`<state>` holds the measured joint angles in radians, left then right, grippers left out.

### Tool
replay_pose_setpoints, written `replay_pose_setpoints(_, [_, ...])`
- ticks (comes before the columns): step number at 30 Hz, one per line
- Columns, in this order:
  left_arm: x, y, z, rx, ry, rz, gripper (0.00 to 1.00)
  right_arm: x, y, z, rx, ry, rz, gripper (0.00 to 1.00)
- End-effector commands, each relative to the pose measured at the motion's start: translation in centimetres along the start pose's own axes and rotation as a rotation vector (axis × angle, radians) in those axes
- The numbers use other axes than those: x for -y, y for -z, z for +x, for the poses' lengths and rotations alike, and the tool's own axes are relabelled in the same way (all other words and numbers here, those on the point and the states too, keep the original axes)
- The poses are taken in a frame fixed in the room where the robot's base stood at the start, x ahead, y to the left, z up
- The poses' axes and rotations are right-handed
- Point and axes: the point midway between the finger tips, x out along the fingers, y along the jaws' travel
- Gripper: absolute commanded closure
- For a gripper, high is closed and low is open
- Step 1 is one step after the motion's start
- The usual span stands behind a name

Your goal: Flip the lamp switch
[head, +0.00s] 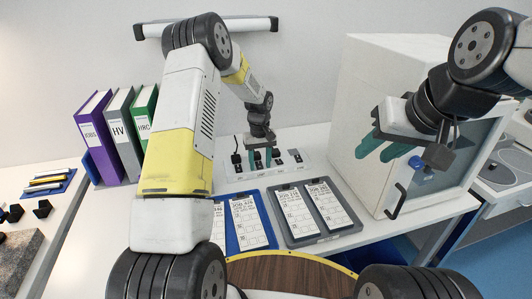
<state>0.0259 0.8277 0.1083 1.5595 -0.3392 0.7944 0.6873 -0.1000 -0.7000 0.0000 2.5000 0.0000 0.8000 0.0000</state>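A white panel (235,174) with dark plugs and small switches lies on the table against the back wall. My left gripper (262,153), with teal fingers, points down over the middle of this panel and covers part of it. Whether its fingers touch a switch, and how far apart they are, is too small to tell. I cannot tell which switch is the lamp's. A long lamp bar (258,25) is mounted on the wall above, partly behind my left arm. My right gripper (378,146) is open and empty, with its teal fingers apart, in front of the white cabinet.
A white cabinet (375,75) with a dark handle stands at the right. Grey (292,234) and blue (264,212) trays with labelled cards lie in front of the panel. Purple, grey and green binders (122,130) stand at the left. A round wooden surface (290,275) is nearest.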

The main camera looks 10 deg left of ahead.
Motion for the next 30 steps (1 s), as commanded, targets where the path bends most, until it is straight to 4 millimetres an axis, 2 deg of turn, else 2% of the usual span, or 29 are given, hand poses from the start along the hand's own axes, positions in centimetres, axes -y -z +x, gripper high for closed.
replay_pose_setpoints(1, [0.0,0.0,0.0,0.0,0.0,0.0,0.64,0.0,0.0,0.0,0.0,0.0,0.0,0.64])
replay_pose_setpoints(6, [0.0,0.0,0.0,0.0,0.0,0.0,0.98,0.0,0.0,0.0,0.0,0.0,0.0,0.64])
replay_pose_setpoints(7, [0.0,0.0,0.0,0.0,0.0,0.0,1.0,0.0,0.0,0.0,0.0,0.0,0.0,0.64])
replay_pose_setpoints(14, [0.0,0.2,0.0,0.023,0.001,-0.004,1.0,0.0,0.0,0.0,0.0,0.0,0.0,0.64])
replay_pose_setpoints(24, [0.0,1.1,-0.2,0.266,0.0,-0.005,1.0,0.0,0.0,0.0,0.0,0.0,0.0,0.64])
replay_pose_setpoints(30, [0.0,1.2,-0.3,0.349,0.0,-0.003,1.0,0.0,0.0,0.0,0.0,0.0,0.0,0.64])
